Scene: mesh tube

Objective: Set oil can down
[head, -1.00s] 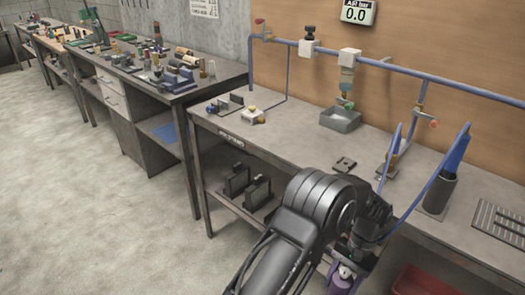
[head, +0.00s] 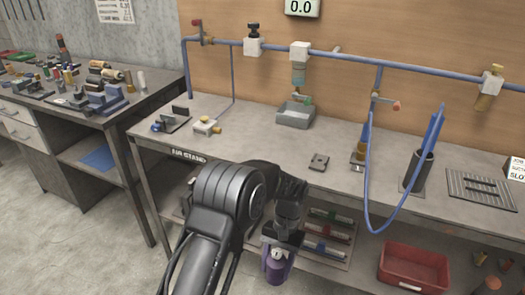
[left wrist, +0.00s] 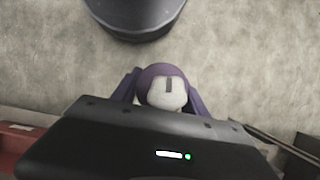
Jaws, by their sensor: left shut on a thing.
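The oil can (head: 276,270) looks purple with a pale top, and hangs below my left gripper (head: 279,248) in the head view. The gripper is shut on it. They show in front of the bench's front edge, against the lower shelf. In the left wrist view the can's pale rounded top (left wrist: 167,93), with a dark slot-like mark, shows beyond the black gripper body, with purple on both sides. The gripper body hides the can's lower part. My right gripper is in neither current view.
The bench top (head: 258,148) has bare room at its middle front. On it are a grey tray (head: 295,115), a small dark plate (head: 319,162), a dark cup (head: 417,170) and a slotted plate (head: 480,188). A blue hose (head: 370,208) loops over the front edge. A red bin (head: 413,266) sits below.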

